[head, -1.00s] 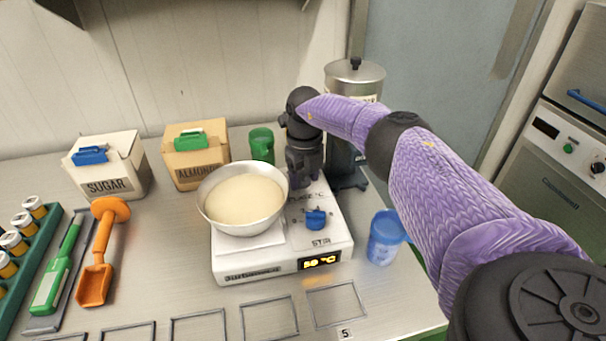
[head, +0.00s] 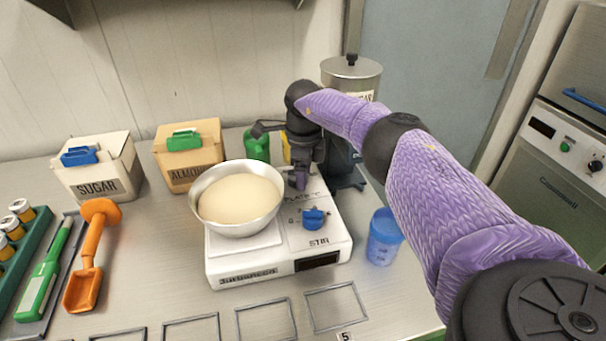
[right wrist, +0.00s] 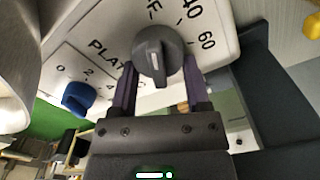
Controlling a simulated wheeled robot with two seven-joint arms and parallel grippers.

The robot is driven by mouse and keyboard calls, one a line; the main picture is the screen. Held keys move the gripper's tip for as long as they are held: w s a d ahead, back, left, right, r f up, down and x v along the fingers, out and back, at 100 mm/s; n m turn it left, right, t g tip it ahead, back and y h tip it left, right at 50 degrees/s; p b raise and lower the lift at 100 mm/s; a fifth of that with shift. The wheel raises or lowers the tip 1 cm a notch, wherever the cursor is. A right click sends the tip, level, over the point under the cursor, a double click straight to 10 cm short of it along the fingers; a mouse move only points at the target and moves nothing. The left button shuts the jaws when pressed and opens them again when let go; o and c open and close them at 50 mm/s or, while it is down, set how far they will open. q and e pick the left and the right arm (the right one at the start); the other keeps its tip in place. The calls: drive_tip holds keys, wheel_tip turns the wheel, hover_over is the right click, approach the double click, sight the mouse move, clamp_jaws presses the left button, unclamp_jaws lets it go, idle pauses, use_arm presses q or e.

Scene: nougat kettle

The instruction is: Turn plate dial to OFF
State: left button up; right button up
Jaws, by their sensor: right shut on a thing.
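The hot plate (head: 225,270) stands on the bench with a steel bowl of pale mix (head: 238,200) on it. Its front display (head: 318,261) is dark. The grey plate dial (right wrist: 152,50) sits between the fingers of my right gripper (right wrist: 158,85), which is shut on it. The dial's ridge lies roughly in line with the partly visible OFF lettering; 40 and 60 show to its right. In the head view my right gripper (head: 300,181) hides the dial. The blue stir dial (head: 314,218) is nearer the front and also shows in the wrist view (right wrist: 78,97). My left gripper is out of view.
A sugar box (head: 100,170), an almond box (head: 190,155) and a green jug (head: 257,146) stand behind. A blue cup (head: 384,238) is right of the plate. An orange scoop (head: 90,255) lies left. Empty frames line the front.

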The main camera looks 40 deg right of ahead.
drive_tip(key=shift+w+n, duration=0.1)
drive_tip(key=shift+n, duration=0.3)
drive_tip(key=o, duration=1.3)
wheel_tip(320, 180, up, 10)
drive_tip(key=shift+r+p, duration=0.1)
drive_tip(key=shift+p, duration=1)
